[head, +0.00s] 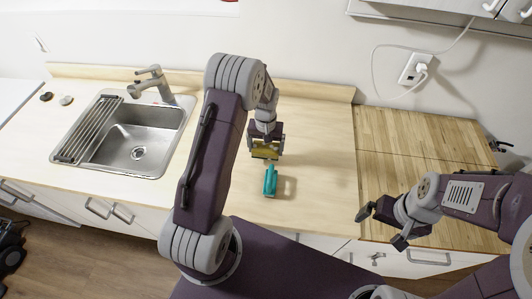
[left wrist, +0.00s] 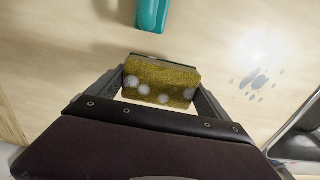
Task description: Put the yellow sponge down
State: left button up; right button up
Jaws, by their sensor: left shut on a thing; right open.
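The yellow sponge (head: 265,152) is held between the fingers of my left gripper (head: 266,142) over the light wooden counter (head: 315,130). In the left wrist view the sponge (left wrist: 160,82) is a yellow-brown block with several whitish round spots, and both fingers of my left gripper (left wrist: 160,90) press on its ends. I cannot tell whether its underside touches the counter. My right gripper (head: 382,226) is open and empty near the counter's front edge at the right.
A teal object (head: 270,182) lies on the counter just in front of the sponge; it also shows in the left wrist view (left wrist: 152,14). A sink (head: 135,140) with a faucet (head: 155,82) is at the left. Clear counter lies right of the sponge.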

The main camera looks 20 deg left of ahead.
aim_at(265, 155)
pick_arm(q)
jog(key=f, duration=0.2)
jog(key=f+p, duration=0.1)
jog(key=shift+s+f, duration=0.2)
jog(key=shift+f, duration=0.15)
jog(key=shift+w+f, duration=0.15)
jog(key=shift+f, duration=0.05)
jog(key=shift+f, duration=0.1)
jog(key=o, duration=1.2)
